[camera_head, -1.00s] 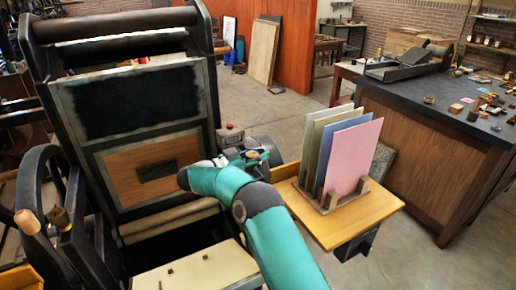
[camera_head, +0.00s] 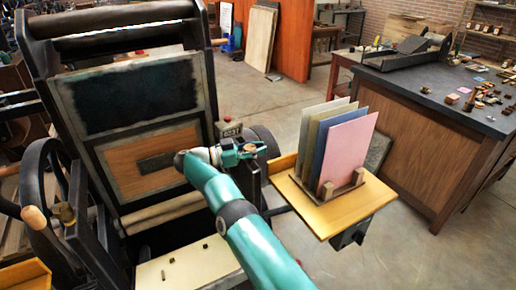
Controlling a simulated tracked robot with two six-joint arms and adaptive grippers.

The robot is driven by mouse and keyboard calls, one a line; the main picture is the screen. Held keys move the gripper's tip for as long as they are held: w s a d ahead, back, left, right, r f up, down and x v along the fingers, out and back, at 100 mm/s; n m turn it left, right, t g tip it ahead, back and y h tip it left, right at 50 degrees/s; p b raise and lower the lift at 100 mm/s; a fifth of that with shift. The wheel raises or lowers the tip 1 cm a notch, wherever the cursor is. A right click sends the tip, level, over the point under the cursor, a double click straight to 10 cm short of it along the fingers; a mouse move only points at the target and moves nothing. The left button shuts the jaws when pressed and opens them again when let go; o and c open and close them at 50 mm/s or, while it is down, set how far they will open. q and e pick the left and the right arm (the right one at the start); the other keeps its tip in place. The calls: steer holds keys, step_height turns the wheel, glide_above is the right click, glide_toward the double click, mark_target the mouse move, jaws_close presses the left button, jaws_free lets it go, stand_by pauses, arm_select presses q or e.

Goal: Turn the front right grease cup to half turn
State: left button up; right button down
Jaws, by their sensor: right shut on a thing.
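My right gripper (camera_head: 254,149) is at the right side of the dark hand press (camera_head: 208,90), just below the small grey counter box. Its teal arm comes up from the bottom of the view and the gripper points right. It is shut on a small brownish-brass part, the front right grease cup (camera_head: 249,148), which the fingers largely hide. I cannot read the cup's turn angle. Another brass cup (camera_head: 64,212) shows on the press's left side. My left gripper is out of view.
The grey counter box (camera_head: 229,129) stands close above my right gripper. A wooden side board (camera_head: 345,211) with a rack of coloured sheets (camera_head: 344,152) is to its right. The flywheel (camera_head: 35,190) is at the left. A dark-topped cabinet (camera_head: 425,150) stands farther right.

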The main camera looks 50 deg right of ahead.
steer(key=shift+w+a+r, duration=0.1)
steer(key=shift+w+a, duration=0.1)
steer(key=c, duration=1.1)
jaws_free()
steer(key=shift+o, duration=0.5)
steer(key=shift+w+a, duration=0.1)
steer(key=shift+w, duration=0.05)
